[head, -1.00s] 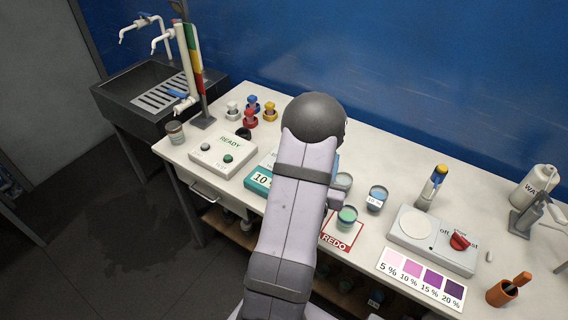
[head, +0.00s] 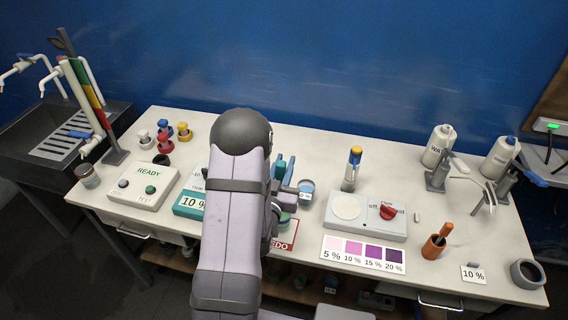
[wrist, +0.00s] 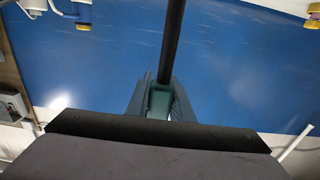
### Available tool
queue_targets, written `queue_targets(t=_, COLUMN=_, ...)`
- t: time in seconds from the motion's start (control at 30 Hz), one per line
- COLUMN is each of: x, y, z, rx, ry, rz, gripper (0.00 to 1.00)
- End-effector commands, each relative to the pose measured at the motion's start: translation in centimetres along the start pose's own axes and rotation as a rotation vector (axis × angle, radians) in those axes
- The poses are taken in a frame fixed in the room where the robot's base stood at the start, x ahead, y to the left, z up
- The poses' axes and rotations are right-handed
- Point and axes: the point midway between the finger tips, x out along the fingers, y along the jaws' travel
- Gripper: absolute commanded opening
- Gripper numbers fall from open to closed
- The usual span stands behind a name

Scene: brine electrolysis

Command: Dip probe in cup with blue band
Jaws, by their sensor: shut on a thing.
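My gripper (wrist: 160,100) is shut on the probe, a dark rod (wrist: 171,45) that runs upward out of the jaws in the wrist view. In the head view my gripper (head: 284,172) is beside a cup with blue at its top and a white label (head: 306,188), on its left. A greenish cup (head: 284,220) stands partly hidden behind my arm at the red-edged REDO card (head: 286,240). The probe's lower end is hidden, and I cannot tell whether it touches any cup.
A white stirrer plate (head: 375,222) with a red knob is to the right, with a blue-and-yellow-topped bottle (head: 352,168) behind it. A purple colour chart (head: 363,254) lies in front. An orange holder (head: 434,246) stands farther right. A READY box (head: 145,186) is at left.

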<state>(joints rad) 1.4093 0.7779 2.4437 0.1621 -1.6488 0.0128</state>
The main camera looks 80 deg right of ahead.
Motion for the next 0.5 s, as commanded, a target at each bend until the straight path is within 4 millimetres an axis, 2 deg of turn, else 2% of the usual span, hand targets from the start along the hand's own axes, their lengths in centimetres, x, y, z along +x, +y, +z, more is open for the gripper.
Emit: queue_targets(t=0.5, x=0.0, y=0.0, z=3.3, rx=0.0, ry=0.001, rz=0.0, gripper=0.0)
